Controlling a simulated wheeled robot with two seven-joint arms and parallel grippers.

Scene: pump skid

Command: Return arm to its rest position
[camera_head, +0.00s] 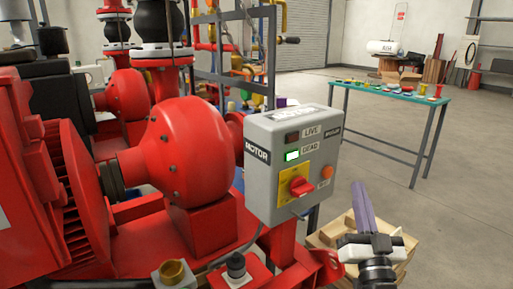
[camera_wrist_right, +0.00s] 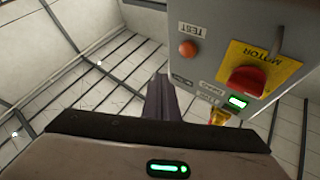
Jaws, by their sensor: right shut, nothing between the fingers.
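My right gripper (camera_head: 364,208) is at the lower right of the head view, to the right of the grey motor control box and apart from it. Its purple-grey fingers are together and empty, pointing up in the picture. They also show in the right wrist view (camera_wrist_right: 161,100). The control box (camera_head: 262,137) has a red rotary switch on a yellow plate (camera_head: 293,186), an orange button and a lit green lamp by the label DEAD. The box also shows upside down in the wrist view (camera_wrist_right: 222,30). My left gripper is not in view.
The red pump and motor (camera_head: 190,150) fill the left. A wooden pallet or crate (camera_head: 335,232) sits beneath my right gripper. A green table (camera_head: 400,98) with small parts stands behind to the right. The floor at the right is clear.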

